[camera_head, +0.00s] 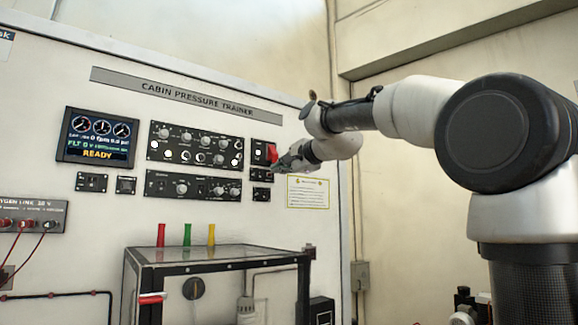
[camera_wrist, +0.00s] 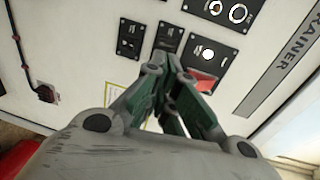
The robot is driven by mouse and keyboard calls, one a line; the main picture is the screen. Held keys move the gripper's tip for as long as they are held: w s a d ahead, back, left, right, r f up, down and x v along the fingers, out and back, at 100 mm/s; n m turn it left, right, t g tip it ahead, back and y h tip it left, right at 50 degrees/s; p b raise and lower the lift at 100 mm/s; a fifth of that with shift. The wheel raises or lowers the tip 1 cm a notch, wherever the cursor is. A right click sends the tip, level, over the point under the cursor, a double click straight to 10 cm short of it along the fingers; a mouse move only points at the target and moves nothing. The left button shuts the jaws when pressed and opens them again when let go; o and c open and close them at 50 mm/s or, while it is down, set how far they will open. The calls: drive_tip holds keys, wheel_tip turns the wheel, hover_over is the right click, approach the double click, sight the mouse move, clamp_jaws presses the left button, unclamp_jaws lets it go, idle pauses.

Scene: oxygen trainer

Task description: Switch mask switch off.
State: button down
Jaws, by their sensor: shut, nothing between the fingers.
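My gripper (camera_head: 279,165) is shut and empty, its tips close to the small switch panels at the right end of the trainer's controls. In the wrist view my gripper (camera_wrist: 170,62) points at the small dark panels, its fingers together. One panel has a red guard (camera_head: 271,152), which also shows beside the fingers in the wrist view (camera_wrist: 204,80). Below it are a small black panel (camera_head: 261,174) and another black switch panel (camera_head: 261,195). Their labels are too small to read, so I cannot tell which holds the mask switch, or its position. Contact is unclear.
The cabin pressure trainer board carries larger knob panels (camera_head: 195,145) and a lit display (camera_head: 97,137) to the left. A yellow-edged notice (camera_head: 308,192) is right of the switches. A glass-sided box (camera_head: 215,255) with coloured pieces on top stands below.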

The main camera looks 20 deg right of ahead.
sight(262, 178)
drive_tip(key=x, duration=0.7)
drive_tip(key=shift+w, duration=0.4)
drive_tip(key=shift+a+f, duration=0.1)
